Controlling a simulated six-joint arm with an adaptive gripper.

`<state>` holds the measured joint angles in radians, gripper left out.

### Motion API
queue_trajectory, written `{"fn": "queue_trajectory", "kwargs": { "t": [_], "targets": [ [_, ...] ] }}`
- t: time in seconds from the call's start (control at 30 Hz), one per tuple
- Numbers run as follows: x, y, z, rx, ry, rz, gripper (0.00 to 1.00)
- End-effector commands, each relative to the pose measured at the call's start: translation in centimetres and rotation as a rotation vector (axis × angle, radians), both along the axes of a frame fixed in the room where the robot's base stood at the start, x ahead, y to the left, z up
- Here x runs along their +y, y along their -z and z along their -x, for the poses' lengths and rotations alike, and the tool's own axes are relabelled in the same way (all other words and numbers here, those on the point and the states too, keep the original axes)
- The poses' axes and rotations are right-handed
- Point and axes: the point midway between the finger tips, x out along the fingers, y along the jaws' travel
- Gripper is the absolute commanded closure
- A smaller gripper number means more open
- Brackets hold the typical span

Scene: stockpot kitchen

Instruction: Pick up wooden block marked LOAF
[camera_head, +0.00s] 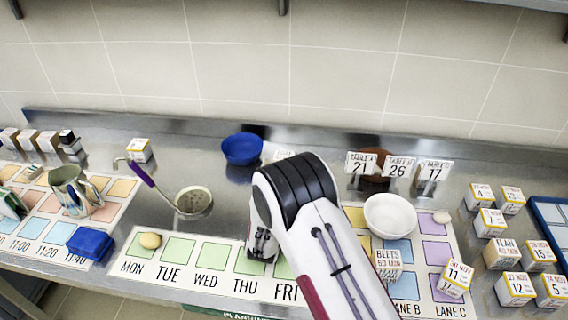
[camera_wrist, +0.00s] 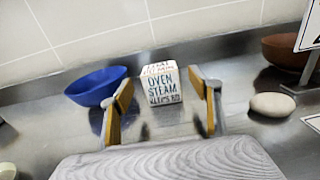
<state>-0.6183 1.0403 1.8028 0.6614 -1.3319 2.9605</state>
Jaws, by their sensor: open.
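A pale block (camera_wrist: 162,84) stands upright on the metal counter in the wrist view. Its front reads OVEN STEAM; the lettering on its top ends in MIN, and I cannot make out LOAF. My gripper (camera_wrist: 160,92) is open, with one tan-padded finger on each side of the block in the picture. I see no clear contact. In the head view the block (camera_head: 279,152) is partly hidden behind my arm, right of the blue bowl, and my fingertips cannot be made out. No LOAF label is readable on any block.
A blue bowl (camera_wrist: 95,86) is close on the left; a brown bowl (camera_wrist: 290,52) and a pale round item (camera_wrist: 272,104) are on the right. A white bowl (camera_head: 390,215), sign cards (camera_head: 398,170) and several labelled blocks (camera_head: 500,255) stand further right. The wall is behind.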

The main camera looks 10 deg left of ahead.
Motion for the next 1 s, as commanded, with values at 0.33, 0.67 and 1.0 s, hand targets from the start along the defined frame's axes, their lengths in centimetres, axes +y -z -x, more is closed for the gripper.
{"fn": "queue_trajectory", "kwargs": {
  "t": [0.33,0.67,1.0],
  "targets": [
    [0.1,-0.1,-0.3,-0.001,-0.001,0.000,0.38],
    [0.0,-0.1,-1.4,-0.001,0.001,0.000,0.38],
    [-0.1,-0.1,-4.7,-0.001,0.000,0.000,0.38]
  ]
}}
